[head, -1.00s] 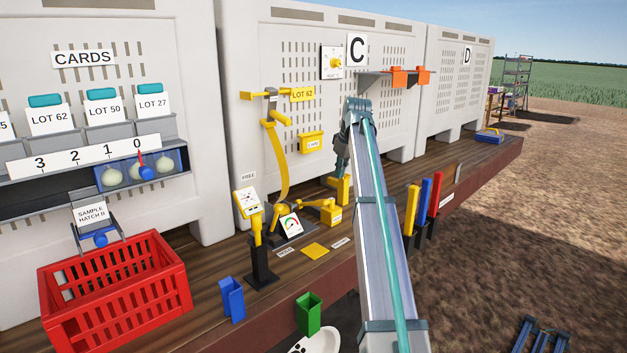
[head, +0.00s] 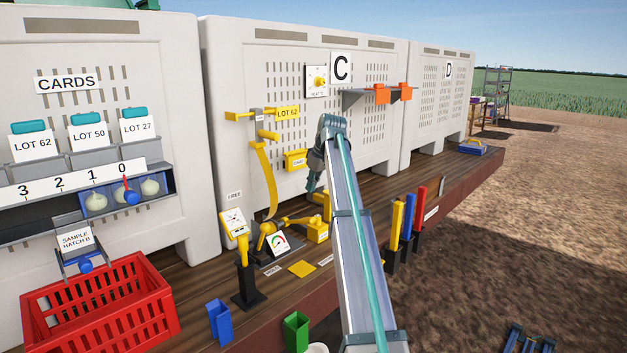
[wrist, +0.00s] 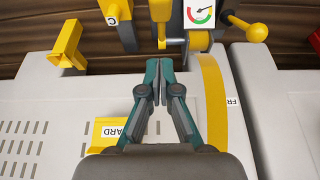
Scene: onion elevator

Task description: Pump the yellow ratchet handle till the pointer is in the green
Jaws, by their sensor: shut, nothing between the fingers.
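The ratchet (head: 268,243) stands on the wooden deck with a yellow strap (head: 266,180) rising from it. Yellow lever parts (head: 297,220) show beside it. In the wrist view a yellow bar (wrist: 160,12) lies just beyond the fingertips, and a ball-ended yellow lever (wrist: 254,28) is to the right; I cannot tell for sure which is the pump handle. The gauge (head: 278,242) also shows in the wrist view (wrist: 201,12), with red and green on its arc; its exact pointer reading is unclear. My gripper (wrist: 156,78) is shut and empty, apart from the bar. My arm partly hides it in the head view.
A post with a dial card (head: 234,222) stands left of the ratchet. A yellow card box (head: 296,159) is on bin C's wall. Blue, yellow and red upright handles (head: 408,217) stand to the right. A red crate (head: 100,312) is at front left.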

